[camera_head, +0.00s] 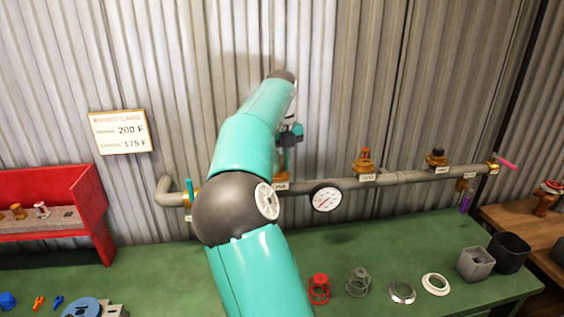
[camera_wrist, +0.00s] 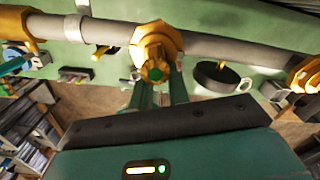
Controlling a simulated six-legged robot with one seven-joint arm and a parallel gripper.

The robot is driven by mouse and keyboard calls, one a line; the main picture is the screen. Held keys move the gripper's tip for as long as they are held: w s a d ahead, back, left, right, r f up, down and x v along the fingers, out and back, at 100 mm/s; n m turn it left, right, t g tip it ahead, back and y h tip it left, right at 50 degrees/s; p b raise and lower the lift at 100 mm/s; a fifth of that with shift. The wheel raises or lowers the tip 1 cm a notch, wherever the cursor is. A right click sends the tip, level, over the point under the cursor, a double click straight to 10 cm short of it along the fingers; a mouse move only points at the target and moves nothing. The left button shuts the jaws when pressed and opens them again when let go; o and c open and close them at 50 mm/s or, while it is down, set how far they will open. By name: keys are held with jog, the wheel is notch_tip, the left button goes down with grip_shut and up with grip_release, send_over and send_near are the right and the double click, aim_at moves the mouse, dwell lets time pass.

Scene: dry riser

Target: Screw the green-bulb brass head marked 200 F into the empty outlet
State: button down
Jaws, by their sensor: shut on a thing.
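In the wrist view a brass head (camera_wrist: 153,72) sits between my gripper's (camera_wrist: 161,90) two teal fingers. A small green spot shows at its middle; its marking cannot be read. It lines up with a brass outlet fitting (camera_wrist: 160,40) on the grey pipe (camera_wrist: 220,47) and overlaps it in the picture. I cannot tell whether the threads are engaged. In the head view my gripper (camera_head: 290,135) is over the pipe (camera_head: 300,187), left of the gauge, and my arm hides part of this spot. Brass shows just below the fingers.
Along the pipe to the right stand a red-bulb head (camera_head: 364,160) and a dark-bulb head (camera_head: 437,158). A round gauge (camera_head: 327,198) hangs beside my arm. A red rack (camera_head: 95,212) holds small fittings. Loose parts lie on the green bench (camera_head: 385,250).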

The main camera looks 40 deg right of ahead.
jog(key=m, duration=0.2)
jog(key=a+m, duration=0.1)
jog(key=shift+w+a+m, duration=0.1)
jog(key=shift+w+m, duration=0.15)
jog(key=shift+m, duration=0.15)
jog(key=shift+a+m, duration=0.1)
jog(key=shift+m, duration=0.5)
jog(key=c, duration=1.3)
grip_release()
jog(key=shift+w, duration=0.1)
jog(key=shift+o, duration=0.2)
jog(key=shift+d, duration=0.2)
